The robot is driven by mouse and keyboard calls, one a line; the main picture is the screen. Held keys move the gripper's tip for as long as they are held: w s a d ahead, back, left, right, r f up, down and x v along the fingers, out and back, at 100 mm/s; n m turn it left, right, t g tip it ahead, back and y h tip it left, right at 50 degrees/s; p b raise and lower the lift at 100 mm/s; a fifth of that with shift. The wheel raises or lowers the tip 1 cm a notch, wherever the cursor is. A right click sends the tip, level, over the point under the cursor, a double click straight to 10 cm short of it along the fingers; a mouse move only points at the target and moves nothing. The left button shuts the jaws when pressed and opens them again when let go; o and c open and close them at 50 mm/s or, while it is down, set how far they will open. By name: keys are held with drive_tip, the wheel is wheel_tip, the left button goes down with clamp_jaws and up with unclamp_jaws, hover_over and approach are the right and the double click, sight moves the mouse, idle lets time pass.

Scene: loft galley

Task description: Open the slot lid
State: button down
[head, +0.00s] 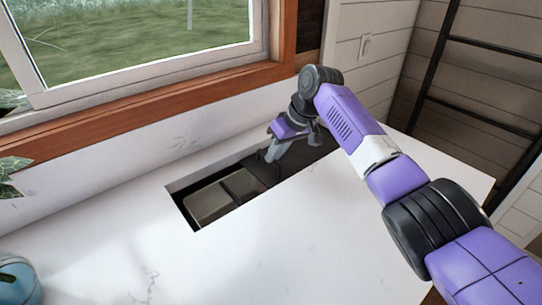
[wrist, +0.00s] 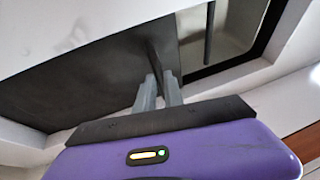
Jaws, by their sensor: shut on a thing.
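The slot lid (head: 308,156) is a flat dark panel over the right part of a long slot cut in the white counter. In the wrist view the lid (wrist: 80,88) fills much of the left side, with a thin upright dark handle (wrist: 156,55) near its edge. My gripper (head: 272,152) is at the lid's left end in the head view. In the wrist view my gripper's grey fingers (wrist: 159,88) are shut on the handle. The left part of the slot is uncovered and shows pale compartments (head: 210,200) with a dark divider. My gripper partly hides the handle in the head view.
The white counter (head: 270,245) is broad and clear in front of the slot. A blue rounded vessel (head: 18,280) stands at the lower left, with a leafy plant (head: 10,175) above it. A wood-framed window (head: 150,98) is behind. A black ladder-like frame (head: 440,60) stands at right.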

drive_tip(key=c, duration=1.5)
unclamp_jaws()
drive_tip(key=shift+o, duration=0.2)
drive_tip(key=shift+r, duration=0.1)
drive_tip(key=b+v, duration=0.1)
drive_tip(key=v, duration=0.6)
drive_tip(key=shift+d+r, duration=0.2)
drive_tip(key=shift+r, duration=0.1)
